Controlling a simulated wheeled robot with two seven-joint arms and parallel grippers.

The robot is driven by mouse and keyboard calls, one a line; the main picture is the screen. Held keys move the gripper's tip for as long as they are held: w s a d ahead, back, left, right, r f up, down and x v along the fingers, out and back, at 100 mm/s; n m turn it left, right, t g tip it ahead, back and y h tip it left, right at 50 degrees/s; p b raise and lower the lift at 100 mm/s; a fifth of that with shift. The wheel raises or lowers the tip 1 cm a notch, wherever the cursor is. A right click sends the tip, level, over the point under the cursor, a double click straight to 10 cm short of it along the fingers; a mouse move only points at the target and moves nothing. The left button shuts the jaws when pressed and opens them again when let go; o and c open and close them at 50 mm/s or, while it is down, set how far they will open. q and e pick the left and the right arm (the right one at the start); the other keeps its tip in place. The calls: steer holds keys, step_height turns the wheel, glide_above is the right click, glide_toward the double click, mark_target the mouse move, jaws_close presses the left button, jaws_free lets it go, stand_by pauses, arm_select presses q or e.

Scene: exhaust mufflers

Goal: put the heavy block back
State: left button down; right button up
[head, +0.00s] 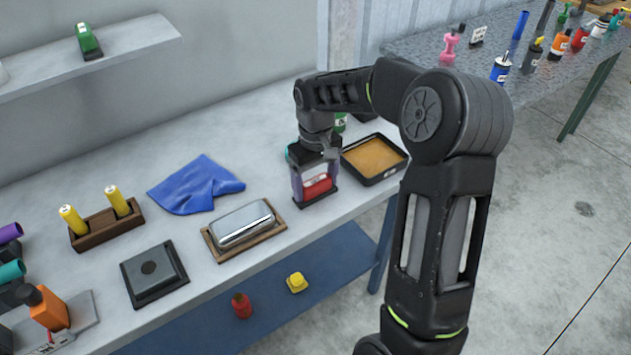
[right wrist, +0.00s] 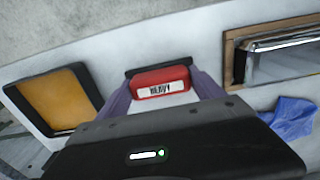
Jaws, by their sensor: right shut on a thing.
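The heavy block (head: 317,186) is red with a white label; in the right wrist view the block (right wrist: 160,77) reads "HEAVY". My right gripper (head: 314,190) points down and is shut on it, one purple finger on each side. The block is upright, at or just above a small black base (head: 320,203) near the front edge of the bench; I cannot tell whether it touches. The base's dark edge (right wrist: 133,71) shows beyond the block in the right wrist view. My left gripper is not in view.
A black tray with a tan filling (head: 374,158) stands close right of the block. A silver muffler (head: 243,223) in a wooden frame lies to the left. A blue cloth (head: 195,185), a black square plate (head: 153,272) and a wooden holder with yellow bottles (head: 106,225) are farther left.

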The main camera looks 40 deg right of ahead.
mark_target(315, 181)
steer(key=shift+f, duration=0.15)
steer(key=o, duration=1.5)
steer(key=shift+c, duration=0.2)
step_height(315, 181, up, 12)
steer(key=shift+r, duration=0.2)
